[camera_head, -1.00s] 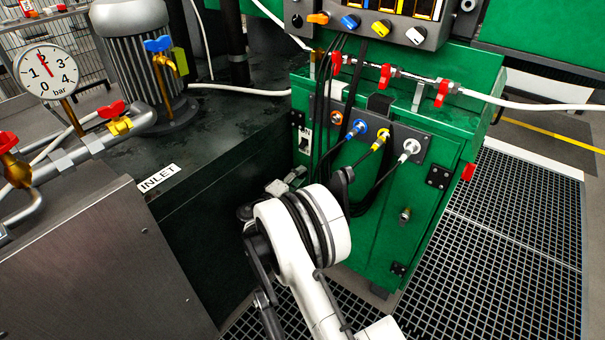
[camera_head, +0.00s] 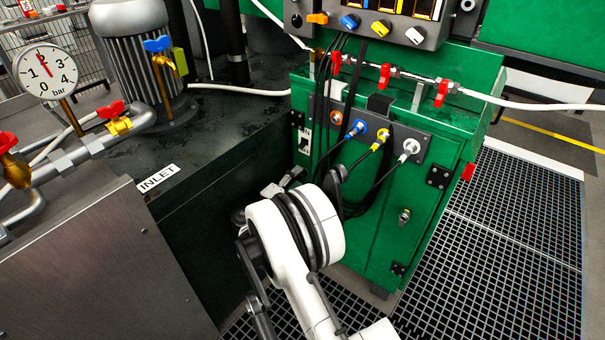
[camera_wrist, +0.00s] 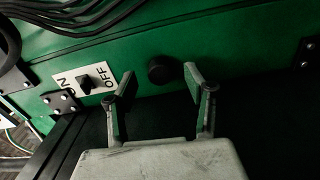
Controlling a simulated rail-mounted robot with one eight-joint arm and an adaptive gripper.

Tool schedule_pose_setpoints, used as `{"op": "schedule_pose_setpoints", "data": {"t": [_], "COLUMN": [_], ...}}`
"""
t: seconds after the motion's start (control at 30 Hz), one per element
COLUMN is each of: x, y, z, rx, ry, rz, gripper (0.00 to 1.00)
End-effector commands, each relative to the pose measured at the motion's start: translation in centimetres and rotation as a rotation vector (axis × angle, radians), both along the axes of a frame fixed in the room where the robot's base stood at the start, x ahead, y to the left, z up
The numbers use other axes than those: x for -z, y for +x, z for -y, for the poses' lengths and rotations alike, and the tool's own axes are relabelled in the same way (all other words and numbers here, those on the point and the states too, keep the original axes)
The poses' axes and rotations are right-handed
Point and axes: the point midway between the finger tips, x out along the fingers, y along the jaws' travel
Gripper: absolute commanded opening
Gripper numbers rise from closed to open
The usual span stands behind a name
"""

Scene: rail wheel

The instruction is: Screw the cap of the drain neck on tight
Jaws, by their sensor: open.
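A round black cap-like part (camera_wrist: 161,70) sticks out of the green cabinet wall in the wrist view. I take it for the cap of the drain neck; its thread and seating cannot be seen. My gripper (camera_wrist: 158,82) is open and empty, with one finger to each side of the cap in the picture. The fingers look short of the cap, and no contact shows. In the head view my wrist and arm cover most of the gripper, and the cap is hidden.
An ON/OFF switch (camera_wrist: 86,84) and a hinge (camera_wrist: 61,102) are left of the fingers. Black cables (camera_wrist: 75,15) hang at upper left. In the head view the green cabinet (camera_head: 370,230) is right of my arm and the dark tank (camera_head: 215,165) is left.

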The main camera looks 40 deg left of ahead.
Motion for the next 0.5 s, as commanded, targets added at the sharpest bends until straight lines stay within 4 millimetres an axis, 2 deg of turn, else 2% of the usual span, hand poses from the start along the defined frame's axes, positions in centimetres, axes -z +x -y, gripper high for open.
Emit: {"op": "schedule_pose_setpoints", "data": {"t": [0.03,0.3,0.5], "x": [0.0,0.0,0.0], "y": [-1.1,-6.4,-8.9], "z": [-0.1,-0.3,-0.3], "rx": [-0.003,-0.002,-0.001], "ry": [0.0,0.0,0.0], "rz": [0.0,0.0,0.0], "gripper": [0.49,0.49,0.49]}}
